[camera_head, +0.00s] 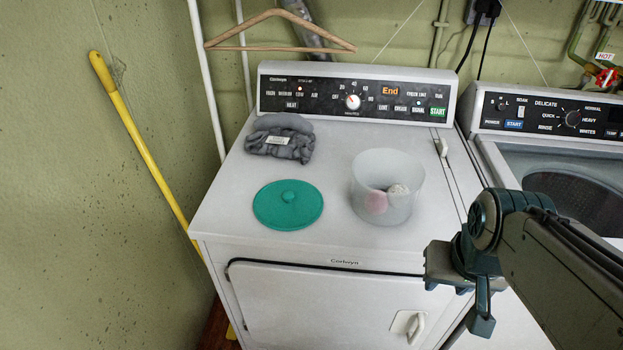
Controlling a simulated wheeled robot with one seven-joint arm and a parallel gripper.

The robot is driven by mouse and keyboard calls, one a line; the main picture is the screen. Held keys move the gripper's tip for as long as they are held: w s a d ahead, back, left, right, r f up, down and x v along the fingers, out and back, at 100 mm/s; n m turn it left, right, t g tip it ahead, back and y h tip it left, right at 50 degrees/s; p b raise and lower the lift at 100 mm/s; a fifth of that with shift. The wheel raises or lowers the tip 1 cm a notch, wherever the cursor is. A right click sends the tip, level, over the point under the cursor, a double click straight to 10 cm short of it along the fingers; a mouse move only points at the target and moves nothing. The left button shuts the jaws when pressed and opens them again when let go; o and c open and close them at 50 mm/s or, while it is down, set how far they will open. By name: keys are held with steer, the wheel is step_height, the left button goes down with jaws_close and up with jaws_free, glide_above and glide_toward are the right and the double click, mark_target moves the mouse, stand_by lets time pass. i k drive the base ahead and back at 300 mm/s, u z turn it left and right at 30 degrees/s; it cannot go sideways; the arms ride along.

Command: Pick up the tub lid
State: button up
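The tub lid (300,207) is a round teal disc with a small knob in its middle. It lies flat on the white dryer top (240,190), left of the tub. The tub (388,205) is translucent and open at the top, with a pinkish thing and a whitish thing showing in it. My gripper (466,301) is at the lower right, in front of the dryer and well apart from the lid. I cannot make out whether its fingers are open or shut.
A grey folded cloth bundle (280,138) with a pale label lies behind the lid. The dryer's control panel (355,97) rises at the back. A washer (560,160) stands at right. A yellow pole (140,145) leans on the left wall. A wooden hanger (280,32) hangs behind.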

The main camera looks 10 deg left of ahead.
mark_target(287, 205)
steer(key=z, duration=0.8)
steer(key=i, duration=0.35)
steer(key=u, duration=1.1)
